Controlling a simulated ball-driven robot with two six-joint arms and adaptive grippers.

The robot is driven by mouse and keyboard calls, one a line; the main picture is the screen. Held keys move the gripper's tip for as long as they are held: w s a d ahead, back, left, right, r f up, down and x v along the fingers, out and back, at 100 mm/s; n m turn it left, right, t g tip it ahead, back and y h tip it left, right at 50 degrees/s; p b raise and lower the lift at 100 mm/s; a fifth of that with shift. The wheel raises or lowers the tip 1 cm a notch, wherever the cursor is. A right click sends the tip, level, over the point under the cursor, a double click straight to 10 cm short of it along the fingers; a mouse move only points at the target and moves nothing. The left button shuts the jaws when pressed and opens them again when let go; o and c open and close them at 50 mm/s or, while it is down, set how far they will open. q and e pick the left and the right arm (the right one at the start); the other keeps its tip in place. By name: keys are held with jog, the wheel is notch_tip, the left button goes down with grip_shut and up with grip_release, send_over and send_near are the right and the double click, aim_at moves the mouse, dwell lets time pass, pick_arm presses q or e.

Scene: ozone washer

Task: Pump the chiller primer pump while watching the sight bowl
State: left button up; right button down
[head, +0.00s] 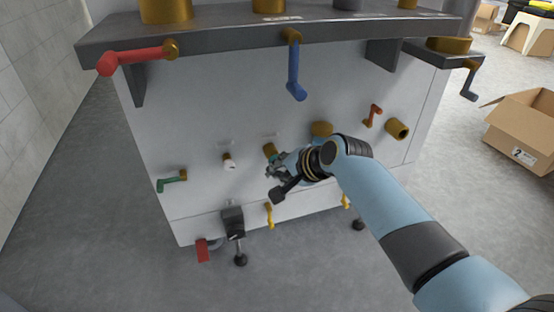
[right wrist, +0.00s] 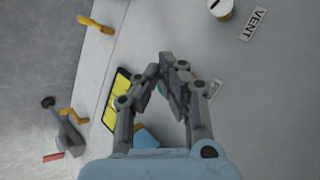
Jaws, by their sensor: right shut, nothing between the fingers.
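My right gripper (head: 275,172) is in front of the white lower panel, beside a brass knob (head: 269,150). In the right wrist view its fingertips (right wrist: 175,62) are together with nothing between them. A dark box with a stem (head: 233,222) and a red pad (head: 203,250) sits low on the panel. I cannot tell which part is the primer pump, and no sight bowl is clearly recognisable. A yellow-and-black plate (right wrist: 115,100) lies left of the fingers in the wrist view, with a blue piece (right wrist: 147,138) partly hidden by the gripper. My left gripper is out of view.
A white knob (right wrist: 220,9) is beside a VENT label (right wrist: 254,24). Red (head: 140,55) and blue (head: 295,75) cranks hang from the dark shelf. A green lever (head: 172,181) and yellow levers (head: 269,215) project from the panel. A cardboard box (head: 525,130) stands right.

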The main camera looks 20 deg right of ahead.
jog(key=shift+s+f+p, duration=0.1)
jog(key=shift+s+p, duration=0.2)
jog(key=shift+s, duration=0.3)
jog(key=s+p, duration=0.3)
jog(key=s, duration=0.2)
jog(key=shift+d, duration=0.1)
dwell(0.6)
